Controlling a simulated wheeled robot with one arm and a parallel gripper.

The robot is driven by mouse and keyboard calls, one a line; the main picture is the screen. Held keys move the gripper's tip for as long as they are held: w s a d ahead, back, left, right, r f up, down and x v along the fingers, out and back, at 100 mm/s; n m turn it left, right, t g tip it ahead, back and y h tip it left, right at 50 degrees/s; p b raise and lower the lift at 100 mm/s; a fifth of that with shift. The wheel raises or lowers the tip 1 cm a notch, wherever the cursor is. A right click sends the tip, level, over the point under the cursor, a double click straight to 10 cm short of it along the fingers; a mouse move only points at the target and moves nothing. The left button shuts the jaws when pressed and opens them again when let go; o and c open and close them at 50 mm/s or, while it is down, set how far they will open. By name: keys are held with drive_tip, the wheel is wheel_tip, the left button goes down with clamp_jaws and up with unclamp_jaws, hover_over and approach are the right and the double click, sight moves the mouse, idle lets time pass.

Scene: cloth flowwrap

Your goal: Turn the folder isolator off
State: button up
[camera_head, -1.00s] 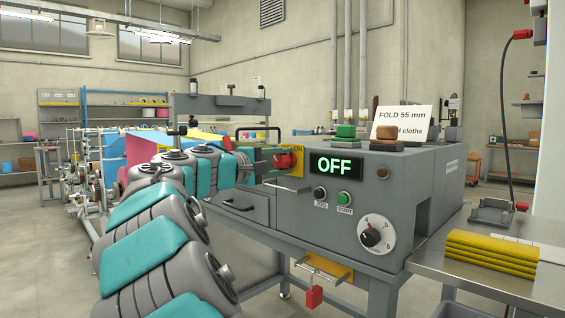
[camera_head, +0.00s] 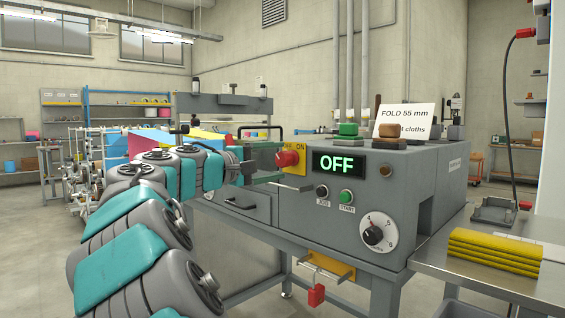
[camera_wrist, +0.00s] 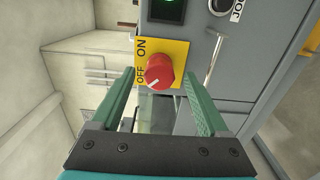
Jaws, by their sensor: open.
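The folder isolator is a red knob (camera_head: 288,158) on a yellow OFF/ON plate (camera_head: 299,170), on the front of the grey folder (camera_head: 318,222). In the wrist view the knob (camera_wrist: 159,70) has its white mark towards the OFF label. The lit display (camera_head: 337,163) reads OFF in green. My gripper (camera_head: 268,166) is open, just left of the knob in the head view. In the wrist view its two green fingers (camera_wrist: 161,78) stand apart on either side of the knob, with visible gaps. Nothing is held.
Right of the knob are a JOG button (camera_head: 321,191), a green START button (camera_head: 345,197) and a numbered dial (camera_head: 373,235). A red padlock (camera_head: 316,295) hangs below on a yellow bracket. Folded yellow cloths (camera_head: 494,252) lie on the steel table at right.

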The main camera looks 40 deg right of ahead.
drive_tip(key=a, duration=0.4)
drive_tip(key=shift+s+a, duration=0.15)
drive_tip(key=shift+a, duration=0.1)
